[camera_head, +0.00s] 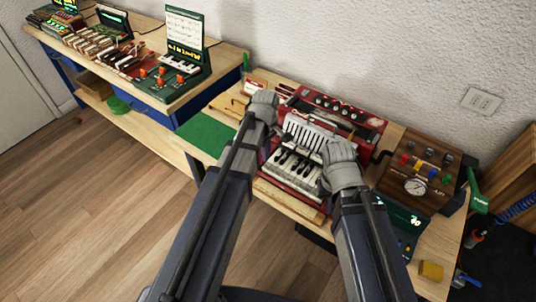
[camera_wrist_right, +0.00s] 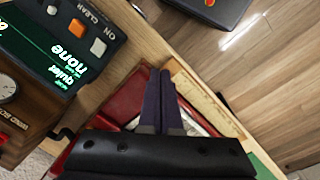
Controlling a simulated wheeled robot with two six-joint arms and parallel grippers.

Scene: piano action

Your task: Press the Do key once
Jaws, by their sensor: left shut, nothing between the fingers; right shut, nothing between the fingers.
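The small red keyboard instrument (camera_head: 338,117) stands on the bench, with a row of white and black keys (camera_head: 293,172) along its front. I cannot tell which white key is Do; no key names are legible. My left gripper (camera_head: 263,106) is at the left side of the instrument, beyond the keys. My right gripper (camera_head: 340,163) is over the right end of the keyboard. In the right wrist view its dark fingers (camera_wrist_right: 165,80) are together and empty, above the red casing (camera_wrist_right: 125,98), and hide most of the keys. Whether they touch a key cannot be told.
A brown box with a gauge (camera_head: 415,186) and coloured knobs stands right of the instrument. A dark display panel (camera_head: 402,222) and a yellow block (camera_head: 431,271) are near the bench's right end. A green mat (camera_head: 204,134) lies left. Other devices stand on the left bench.

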